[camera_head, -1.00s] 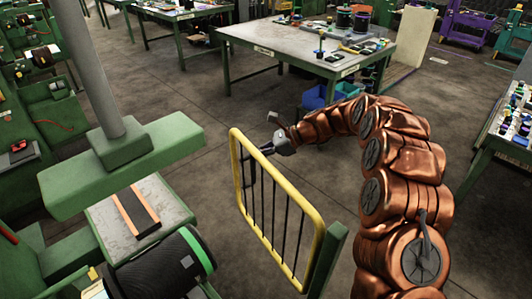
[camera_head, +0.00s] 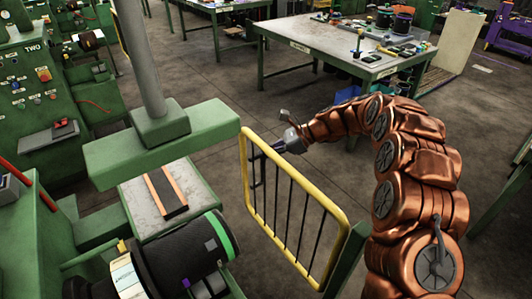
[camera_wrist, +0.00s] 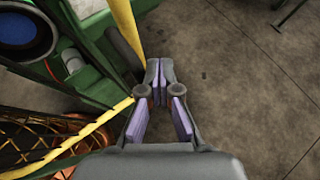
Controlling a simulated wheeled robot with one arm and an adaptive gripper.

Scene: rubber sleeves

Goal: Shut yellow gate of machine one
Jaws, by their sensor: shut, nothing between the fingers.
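The yellow gate (camera_head: 312,187) of the machine is a yellow tube frame with dark upright bars. It stands upright on a green post (camera_head: 347,262) and its far end is close beside the green beam's end in the picture. A gap of floor shows between the gate and the machine bed. My gripper (camera_head: 266,150) is shut and empty at the gate's far upper part, on the side away from the machine. In the wrist view my gripper (camera_wrist: 158,66) is right beside a yellow gate bar (camera_wrist: 127,28); I cannot tell whether they touch.
The green beam (camera_head: 160,148) and grey column (camera_head: 139,60) stand over the machine bed (camera_head: 200,192). A black cylinder with a green band (camera_head: 185,255) is in front. A worktable (camera_head: 330,50) stands behind. Bare floor (camera_head: 205,75) lies between them.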

